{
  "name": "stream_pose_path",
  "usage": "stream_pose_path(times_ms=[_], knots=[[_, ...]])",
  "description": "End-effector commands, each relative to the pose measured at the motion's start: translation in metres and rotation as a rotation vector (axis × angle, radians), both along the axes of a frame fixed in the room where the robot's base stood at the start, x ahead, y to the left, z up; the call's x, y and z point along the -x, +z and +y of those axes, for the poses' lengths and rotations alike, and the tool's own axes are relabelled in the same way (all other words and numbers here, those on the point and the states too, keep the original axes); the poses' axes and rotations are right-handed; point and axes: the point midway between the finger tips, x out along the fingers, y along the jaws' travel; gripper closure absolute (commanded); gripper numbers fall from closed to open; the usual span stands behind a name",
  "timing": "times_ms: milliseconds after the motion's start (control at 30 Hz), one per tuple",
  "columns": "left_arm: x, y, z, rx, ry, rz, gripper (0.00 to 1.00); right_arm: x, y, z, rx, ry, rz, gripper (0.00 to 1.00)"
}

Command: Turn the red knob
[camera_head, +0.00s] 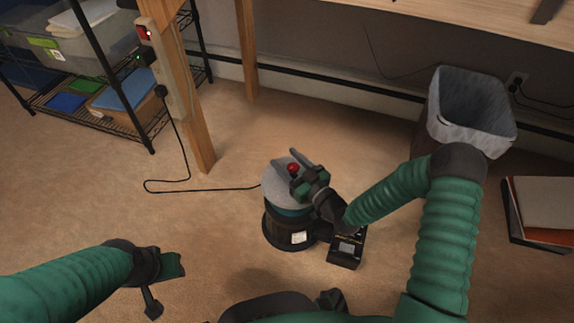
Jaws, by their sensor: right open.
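The red knob (293,168) is a small round red piece on top of a grey and black cylindrical machine (281,232) on the carpet. My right gripper (293,162) is over the machine's top, with its fingers apart on either side of the red knob. I cannot tell whether the fingers touch it. My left gripper (157,289) hangs low at the lower left, away from the machine; how far its jaws are apart is unclear.
A black box (347,247) adjoins the machine's right side. A bin with a grey liner (468,110) stands at the right back. A wooden post (186,95) and wire shelf (120,125) stand at the left. A black cord (205,190) crosses the carpet.

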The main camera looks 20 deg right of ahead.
Motion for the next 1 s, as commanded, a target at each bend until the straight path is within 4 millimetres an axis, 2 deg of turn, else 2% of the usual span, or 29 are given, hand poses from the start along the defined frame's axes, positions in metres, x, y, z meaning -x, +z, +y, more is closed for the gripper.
stream_pose_path(times_ms=[233,633,1000], knots=[[0.0000,0.0003,0.0000,0.000,0.000,0.000,0.64,-0.0011,0.0009,0.0006,0.000,0.001,0.000,0.47],[-0.0001,0.0002,0.0000,0.000,0.000,0.000,0.64,-0.0007,0.0005,0.0004,0.000,0.000,0.000,1.00],[-0.0001,0.0058,0.0000,0.000,0.000,0.000,0.64,-0.0005,0.0018,0.0006,0.001,-0.032,0.002,1.00]])
